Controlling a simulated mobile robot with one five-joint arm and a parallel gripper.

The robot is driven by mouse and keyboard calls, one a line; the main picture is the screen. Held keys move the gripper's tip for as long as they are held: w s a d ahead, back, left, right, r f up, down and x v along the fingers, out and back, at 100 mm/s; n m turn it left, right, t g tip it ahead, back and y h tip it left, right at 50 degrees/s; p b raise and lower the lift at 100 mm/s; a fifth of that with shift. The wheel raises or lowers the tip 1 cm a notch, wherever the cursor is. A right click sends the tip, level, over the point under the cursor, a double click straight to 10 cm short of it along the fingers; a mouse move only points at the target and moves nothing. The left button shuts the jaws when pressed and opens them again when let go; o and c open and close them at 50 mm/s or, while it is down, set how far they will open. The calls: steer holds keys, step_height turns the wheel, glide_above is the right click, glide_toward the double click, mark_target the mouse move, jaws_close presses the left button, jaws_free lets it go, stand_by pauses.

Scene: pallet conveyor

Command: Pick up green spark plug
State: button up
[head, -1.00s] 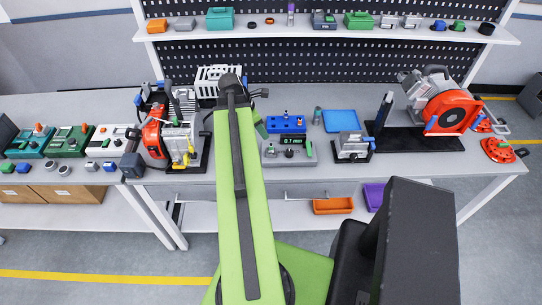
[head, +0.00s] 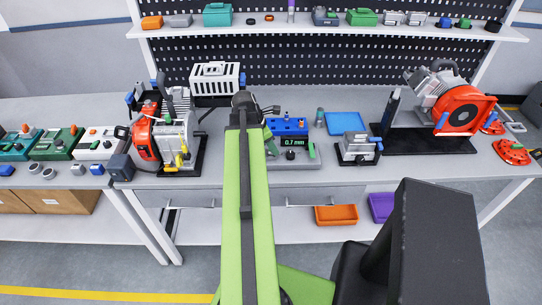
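I cannot pick out a green spark plug for sure. Small upright green pieces stand near the gauge: one at the right of its grey base (head: 311,150) and a grey-green cylinder (head: 320,117) behind it. Another green piece (head: 270,143) shows beside my arm, partly hidden by it. My gripper (head: 262,108) is at the far end of my green arm, over the bench left of the blue block. Its fingers are small and dark, and their opening is unclear.
A red and grey engine (head: 160,137) stands left of my arm, with a white slotted box (head: 216,78) behind. A blue tray (head: 345,123), a small clamp fixture (head: 357,148) and a large red machine (head: 459,108) stand right. A loaded shelf (head: 330,31) runs above the bench.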

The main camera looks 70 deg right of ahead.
steer(key=shift+r, duration=0.1)
jaws_close()
step_height(320, 180, up, 15)
steer(key=p, duration=1.5)
